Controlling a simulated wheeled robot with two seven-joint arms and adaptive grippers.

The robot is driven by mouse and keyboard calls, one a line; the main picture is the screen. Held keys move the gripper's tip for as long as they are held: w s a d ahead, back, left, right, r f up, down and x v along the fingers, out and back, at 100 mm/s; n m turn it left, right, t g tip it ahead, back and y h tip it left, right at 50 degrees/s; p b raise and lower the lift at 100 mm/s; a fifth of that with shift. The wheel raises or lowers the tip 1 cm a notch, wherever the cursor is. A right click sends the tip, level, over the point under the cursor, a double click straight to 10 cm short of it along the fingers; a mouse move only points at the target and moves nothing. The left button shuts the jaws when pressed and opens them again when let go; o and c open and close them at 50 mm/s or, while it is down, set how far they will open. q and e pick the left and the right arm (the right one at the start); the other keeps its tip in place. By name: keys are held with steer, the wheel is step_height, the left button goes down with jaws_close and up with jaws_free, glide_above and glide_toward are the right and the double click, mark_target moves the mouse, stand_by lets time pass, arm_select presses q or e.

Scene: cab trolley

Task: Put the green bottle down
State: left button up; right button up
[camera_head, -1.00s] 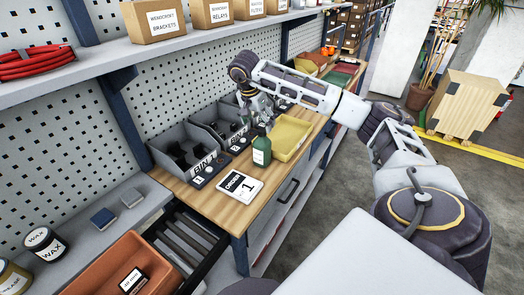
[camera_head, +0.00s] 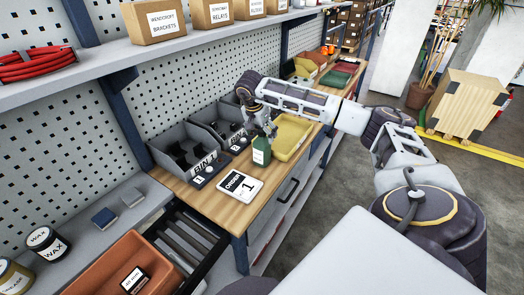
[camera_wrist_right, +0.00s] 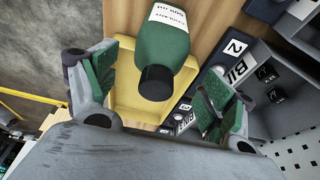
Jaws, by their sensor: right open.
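The green bottle (camera_head: 261,153) with a black cap and white label stands upright on the wooden bench top, beside the yellow tray (camera_head: 307,146). My right gripper (camera_head: 266,130) is at the top of the bottle in the head view and hides its cap. In the right wrist view the green bottle (camera_wrist_right: 168,45) lies between and beyond the spread fingers of my right gripper (camera_wrist_right: 155,93), cap towards me. The fingers are open, with clear gaps to the bottle. My left gripper is not in view.
Grey bins (camera_head: 183,138) with number plates stand along the back of the bench (camera_head: 217,199). An order card (camera_head: 239,186) lies in front of the bottle. An orange-brown crate (camera_head: 112,262) is at the lower left. A shelf (camera_head: 150,50) with boxes runs above.

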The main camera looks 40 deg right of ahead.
steer(key=p+x, duration=0.1)
steer(key=x, duration=0.2)
steer(key=shift+s+d+f, duration=0.15)
steer(key=shift+s, duration=0.05)
steer(key=shift+x, duration=0.85)
steer(key=shift+w, duration=0.1)
steer(key=c, duration=1.5)
steer(key=shift+r, duration=0.2)
steer(key=shift+c, duration=0.2)
steer(key=shift+r+b, duration=0.65)
steer(key=shift+r, duration=4.2)
